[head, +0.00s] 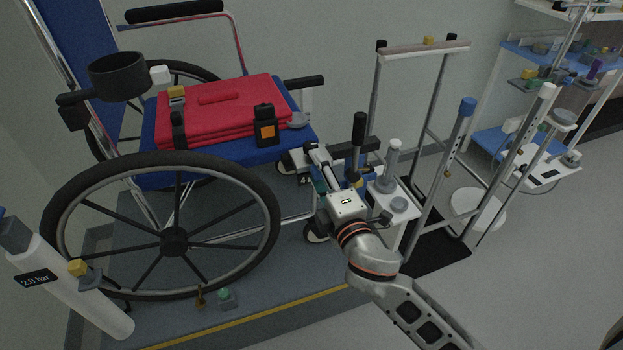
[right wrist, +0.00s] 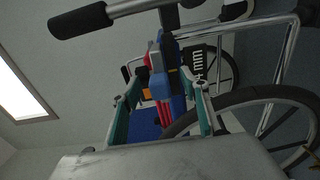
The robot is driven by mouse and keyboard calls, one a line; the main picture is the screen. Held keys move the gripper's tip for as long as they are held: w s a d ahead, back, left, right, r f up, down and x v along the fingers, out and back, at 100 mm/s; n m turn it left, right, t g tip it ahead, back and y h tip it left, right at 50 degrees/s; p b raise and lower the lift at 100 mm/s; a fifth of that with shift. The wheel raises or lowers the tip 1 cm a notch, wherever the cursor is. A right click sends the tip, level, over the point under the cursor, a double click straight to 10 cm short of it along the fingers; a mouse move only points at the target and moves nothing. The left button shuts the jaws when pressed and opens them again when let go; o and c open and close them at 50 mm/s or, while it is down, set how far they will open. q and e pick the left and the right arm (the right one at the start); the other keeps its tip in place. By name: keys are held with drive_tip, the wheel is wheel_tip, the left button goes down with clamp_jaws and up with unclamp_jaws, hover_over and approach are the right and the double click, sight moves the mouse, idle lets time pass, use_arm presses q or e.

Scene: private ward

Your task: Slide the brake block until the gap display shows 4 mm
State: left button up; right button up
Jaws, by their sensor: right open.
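My right gripper (head: 326,174) is beside the wheelchair's front, its body hiding much of what lies in front of it. In the right wrist view its two teal fingers (right wrist: 161,112) stand apart. A blue block (right wrist: 160,86), apparently the brake block, shows between them; I cannot tell if either finger touches it. A dark gap display (right wrist: 198,66) behind it shows "mm" turned sideways; its digit is hidden there. In the head view the small display (head: 304,180) shows a "4", and the rest is covered. My left gripper is not in view.
The wheelchair's large wheel (head: 174,242) stands left of my right arm. A red folded cushion (head: 222,108) lies on the blue seat. A black-handled lever (head: 358,135) and a white post (head: 392,160) stand close to the right. A walking frame (head: 425,50) is behind them.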

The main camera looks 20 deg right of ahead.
drive_tip(key=shift+s, duration=0.5)
drive_tip(key=s, duration=0.7)
drive_tip(key=shift+d+p, duration=0.15)
drive_tip(key=shift+p, duration=0.25)
